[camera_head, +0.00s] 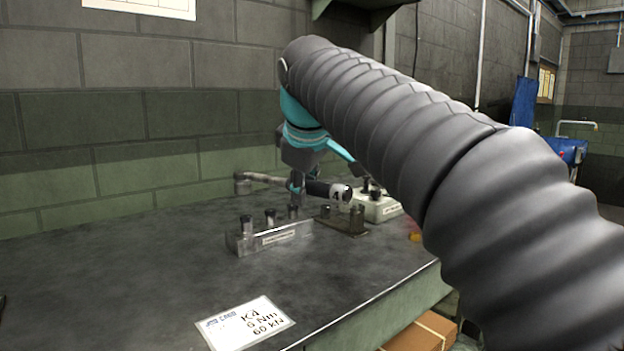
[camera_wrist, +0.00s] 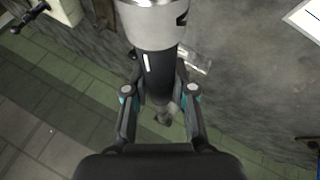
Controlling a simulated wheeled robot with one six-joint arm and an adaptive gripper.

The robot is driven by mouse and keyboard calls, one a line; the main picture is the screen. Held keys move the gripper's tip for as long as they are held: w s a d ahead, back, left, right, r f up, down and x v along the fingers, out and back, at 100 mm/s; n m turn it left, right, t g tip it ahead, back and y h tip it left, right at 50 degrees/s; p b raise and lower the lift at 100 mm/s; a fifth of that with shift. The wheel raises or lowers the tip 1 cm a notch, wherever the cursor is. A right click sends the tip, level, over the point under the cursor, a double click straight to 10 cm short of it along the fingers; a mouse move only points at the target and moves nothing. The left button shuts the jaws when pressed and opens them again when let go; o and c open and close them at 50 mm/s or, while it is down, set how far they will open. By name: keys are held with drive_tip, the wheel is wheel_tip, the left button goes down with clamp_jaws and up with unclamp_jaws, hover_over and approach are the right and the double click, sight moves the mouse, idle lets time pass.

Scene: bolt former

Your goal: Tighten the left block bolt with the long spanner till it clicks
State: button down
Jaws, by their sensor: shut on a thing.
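My gripper (camera_head: 297,186) is shut on the dark handle of a spanner (camera_head: 265,178) and holds it level above the bench. The spanner's grey head points left, and its pale end with a dark number points right. In the wrist view, the spanner (camera_wrist: 160,62) lies between my two fingers (camera_wrist: 160,105). A metal block (camera_head: 268,240) with a label stands on the bench below, with upright bolts along it. The left block bolt (camera_head: 246,224) is below the spanner's head in the picture. A gap shows between them. The spanner's far tip is partly hidden in the wrist view.
A dark bracket (camera_head: 343,221) and a white labelled box (camera_head: 381,208) stand right of the block. A card (camera_head: 245,323) reading K4, 6 Nm, 60 kN lies at the bench's front. A brick wall (camera_head: 110,120) rises behind.

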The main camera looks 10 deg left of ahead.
drive_tip(key=shift+a+f, duration=0.1)
drive_tip(key=shift+f+b, duration=0.7)
drive_tip(key=shift+b, duration=0.15)
wheel_tip(320, 180, down, 2)
drive_tip(key=shift+f+b, duration=0.1)
drive_tip(key=shift+b, duration=1.1)
drive_tip(key=shift+s+d+p, duration=0.15)
drive_tip(key=shift+d+p, duration=0.15)
drive_tip(key=shift+p, duration=0.05)
drive_tip(key=shift+f+b, duration=1)
drive_tip(key=shift+f, duration=0.35)
drive_tip(key=shift+s+a+m+h+p, duration=0.25)
drive_tip(key=shift+s+a+m, duration=0.1)
drive_tip(key=shift+s+m, duration=0.2)
drive_tip(key=shift+s+a+m+h+p, duration=0.25)
drive_tip(key=shift+s+a+m, duration=0.15)
drive_tip(key=shift+s, duration=0.2)
idle(1.1)
drive_tip(key=shift+s, duration=0.1)
idle(0.3)
